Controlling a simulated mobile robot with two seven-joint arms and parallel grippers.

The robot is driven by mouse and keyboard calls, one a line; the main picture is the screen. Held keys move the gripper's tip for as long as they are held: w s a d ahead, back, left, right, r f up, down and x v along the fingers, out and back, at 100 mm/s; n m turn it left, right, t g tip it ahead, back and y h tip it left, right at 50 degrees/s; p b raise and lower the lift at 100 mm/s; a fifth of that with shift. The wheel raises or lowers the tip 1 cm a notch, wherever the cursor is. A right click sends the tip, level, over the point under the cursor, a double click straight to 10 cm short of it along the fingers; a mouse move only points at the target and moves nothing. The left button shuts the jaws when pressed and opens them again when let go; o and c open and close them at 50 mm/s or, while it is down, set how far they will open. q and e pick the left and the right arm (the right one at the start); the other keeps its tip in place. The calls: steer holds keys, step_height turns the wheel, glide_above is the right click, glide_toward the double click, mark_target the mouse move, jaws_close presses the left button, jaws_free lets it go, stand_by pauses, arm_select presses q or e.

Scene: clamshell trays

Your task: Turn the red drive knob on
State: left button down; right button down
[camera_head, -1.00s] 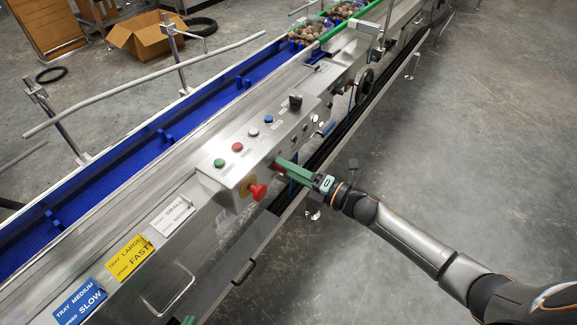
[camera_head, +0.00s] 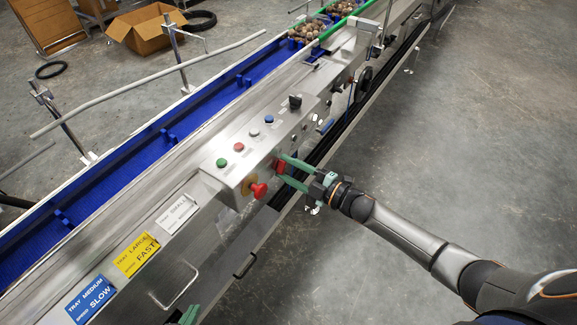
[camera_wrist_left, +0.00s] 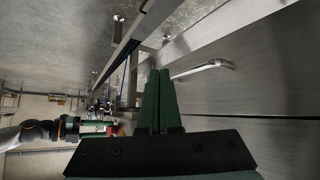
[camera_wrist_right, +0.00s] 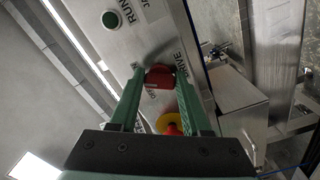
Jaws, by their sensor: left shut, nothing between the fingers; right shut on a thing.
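The red drive knob (camera_head: 279,166) is on the front face of the steel control box, above and right of the red mushroom button. My right gripper (camera_head: 286,169) is shut on the knob, one green finger on each side. In the right wrist view the knob (camera_wrist_right: 158,77) sits between the fingertips, near the word DRIVE; its exact pointing direction is hard to read. My left gripper (camera_wrist_left: 158,74) is shut and empty in the left wrist view, beside the machine's steel front. Only its green tip (camera_head: 189,315) shows at the bottom of the head view.
A red mushroom button (camera_head: 258,190) on a yellow ring is close below the right gripper. Green (camera_head: 221,162), red (camera_head: 239,147) and blue (camera_head: 268,119) buttons line the top of the box. A blue conveyor (camera_head: 130,166) runs behind. The floor at right is clear.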

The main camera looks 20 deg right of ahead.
steer(key=shift+m, duration=0.6)
steer(key=shift+c, duration=1.8)
jaws_free()
steer(key=shift+s, duration=0.1)
steer(key=p+v, duration=0.1)
steer(key=v, duration=1.1)
steer(key=shift+s+d, duration=0.15)
steer(key=shift+d, duration=0.05)
steer(key=shift+a, duration=0.1)
